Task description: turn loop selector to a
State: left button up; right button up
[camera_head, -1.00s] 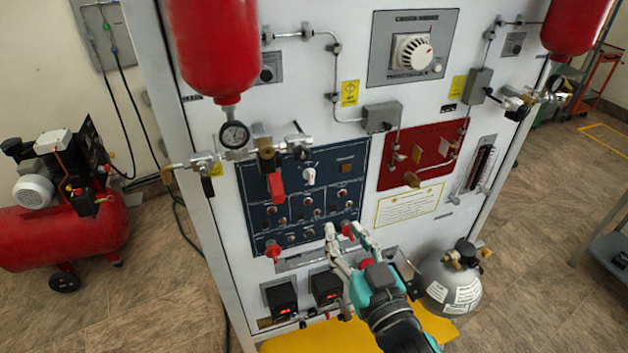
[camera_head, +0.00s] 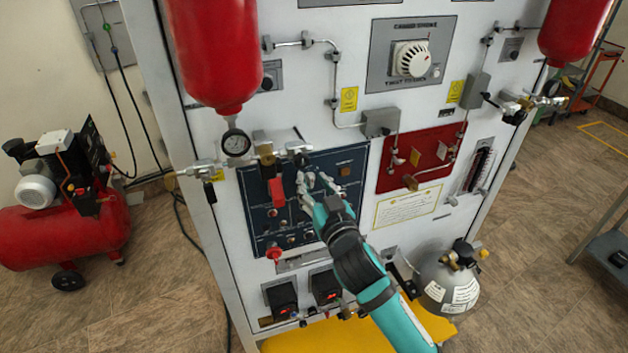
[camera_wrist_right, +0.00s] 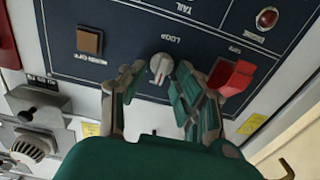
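The loop selector (camera_wrist_right: 160,67) is a small white-grey knob on the dark blue panel (camera_wrist_right: 120,20), under the word LOOP in the right wrist view. My right gripper (camera_wrist_right: 150,85) is open there, with one finger on each side of the knob and visible gaps to it. In the head view my right gripper (camera_head: 318,188) is in front of the upper middle of the blue panel (camera_head: 260,240) and hides most of the knob. Which position the knob points to is too small to read. My left gripper is not in view.
A red lever (camera_wrist_right: 232,77) stands out close beside one finger in the right wrist view; it also shows in the head view (camera_head: 277,191). A square brown button (camera_wrist_right: 90,40) is on the other side. A pressure gauge (camera_head: 236,143) and brass valve fittings sit above the panel.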

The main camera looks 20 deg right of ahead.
grip_shut()
jog(key=shift+n, duration=0.3)
dwell(0.3)
jog(key=n+p, duration=0.1)
jog(key=n, duration=0.2)
jog(key=shift+a+r+p, duration=0.1)
jog(key=shift+a+p, duration=0.05)
jog(key=shift+p, duration=0.15)
jog(key=shift+a+n+p, duration=0.15)
jog(key=shift+n+p, duration=0.6)
jog(key=shift+n, duration=1.95)
grip_release()
jog(key=shift+f, duration=0.2)
